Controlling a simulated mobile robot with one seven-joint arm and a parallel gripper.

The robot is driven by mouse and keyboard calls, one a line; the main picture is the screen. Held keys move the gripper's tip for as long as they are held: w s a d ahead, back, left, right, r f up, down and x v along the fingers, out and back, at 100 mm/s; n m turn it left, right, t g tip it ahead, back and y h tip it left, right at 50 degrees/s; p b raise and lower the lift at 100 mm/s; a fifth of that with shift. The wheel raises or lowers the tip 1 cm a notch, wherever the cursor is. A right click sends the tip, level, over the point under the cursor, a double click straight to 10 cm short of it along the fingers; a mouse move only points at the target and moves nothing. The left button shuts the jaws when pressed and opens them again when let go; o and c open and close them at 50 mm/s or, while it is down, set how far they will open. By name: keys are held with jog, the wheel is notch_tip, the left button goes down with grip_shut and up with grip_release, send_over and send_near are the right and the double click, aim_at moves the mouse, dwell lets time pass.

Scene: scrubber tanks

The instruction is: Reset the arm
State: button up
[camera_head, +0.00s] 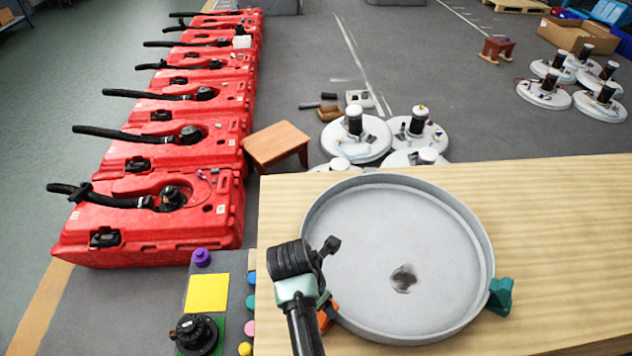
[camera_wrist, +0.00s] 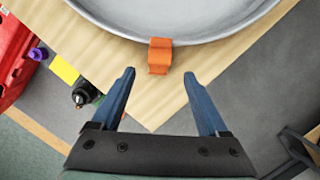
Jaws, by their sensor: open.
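My gripper (camera_wrist: 159,75) is open in the wrist view, with two blue fingers spread apart and nothing between them. Its fingertips are just short of an orange clip (camera_wrist: 160,57) on the rim of a round grey basin (camera_wrist: 190,38). I cannot tell how high the fingers are above the table. In the head view my arm reaches in from the bottom, over the left edge of the basin (camera_head: 385,240), and the fingers cannot be made out there. The orange clip (camera_head: 325,314) is partly hidden behind my arm.
The basin stands on a wooden table (camera_head: 560,230); a teal clip (camera_head: 501,295) is at its right rim. A panel with a yellow square (camera_head: 207,293) and black knob (camera_head: 197,334) is left. Red tanks (camera_head: 150,215) line the left floor; white discs (camera_head: 355,138) lie behind the table.

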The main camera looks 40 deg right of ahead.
jog(key=shift+v, duration=0.8)
jog(key=w+a+r+m+t+h, duration=0.1)
jog(key=w+a+r+m+t, duration=0.4)
jog(key=r, duration=0.6)
jog(key=w+r+m+t, duration=0.1)
jog(key=w+r+t, duration=0.4)
jog(key=r, duration=0.6)
jog(key=w+a+r+m+t+h, duration=0.1)
jog(key=w+a+r+m+t, duration=0.25)
jog(key=w+r, duration=0.55)
jog(key=s+a+r+m+t+y, duration=0.1)
jog(key=s+a+r+m+t, duration=0.15)
jog(key=r, duration=0.75)
jog(key=s+a+r+m+t, duration=0.2)
jog(key=s+a+r+t, duration=0.15)
jog(key=r, duration=0.65)
jog(key=s+a+r+m+t+y, duration=0.2)
jog(key=s+a+r+t, duration=0.2)
jog(key=s+r, duration=0.2)
jog(key=s+a+r+m+t+y, duration=0.1)
jog(key=s+a+r+m+t, duration=0.2)
jog(key=s+r, duration=0.4)
notch_tip(320, 180, up, 3)
jog(key=shift+s+a+f+t+y, duration=0.25)
jog(key=shift+a+t+y, duration=0.1)
jog(key=shift+a+y, duration=0.1)
